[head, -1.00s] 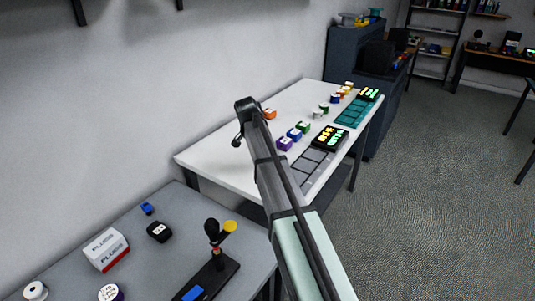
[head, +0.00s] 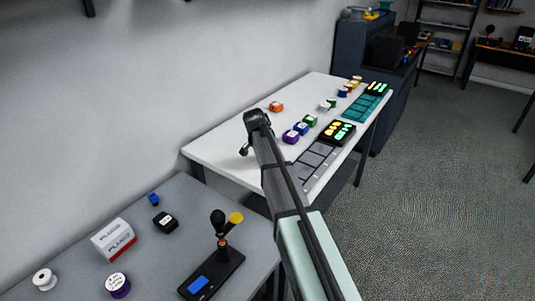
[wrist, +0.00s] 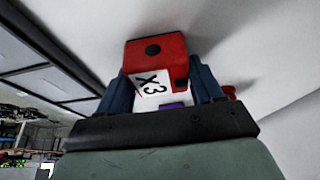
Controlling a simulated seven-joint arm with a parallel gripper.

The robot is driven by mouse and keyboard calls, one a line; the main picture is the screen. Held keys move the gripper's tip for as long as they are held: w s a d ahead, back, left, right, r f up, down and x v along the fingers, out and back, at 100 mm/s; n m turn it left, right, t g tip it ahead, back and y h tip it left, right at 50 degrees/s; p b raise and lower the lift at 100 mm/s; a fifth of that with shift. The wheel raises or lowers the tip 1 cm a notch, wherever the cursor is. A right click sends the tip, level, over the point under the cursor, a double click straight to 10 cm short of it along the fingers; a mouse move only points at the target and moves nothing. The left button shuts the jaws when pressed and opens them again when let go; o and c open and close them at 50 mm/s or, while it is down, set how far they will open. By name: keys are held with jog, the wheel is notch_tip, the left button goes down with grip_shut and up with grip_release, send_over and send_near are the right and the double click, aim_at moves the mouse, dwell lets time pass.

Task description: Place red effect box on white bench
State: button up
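In the wrist view the red effect box (wrist: 155,55), with a white "X3" label, sits between the two dark blue fingers of my gripper (wrist: 158,88). The fingers look closed on its sides. In the head view my gripper (head: 244,149) hangs at the end of the arm over the left part of the white bench (head: 300,95). The red box cannot be made out in the head view. Whether the box touches the bench cannot be told.
On the bench stand an orange spool (head: 276,106), a purple spool (head: 290,137), a blue spool (head: 301,129), a green spool (head: 310,121) and a lit panel (head: 337,132). The nearer grey table (head: 80,240) holds a white box (head: 114,239). The bench's left part looks mostly clear.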

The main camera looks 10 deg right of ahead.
jog(key=o, duration=0.4)
jog(key=shift+o, duration=0.2)
jog(key=v, duration=1.2)
jog(key=shift+r, duration=0.15)
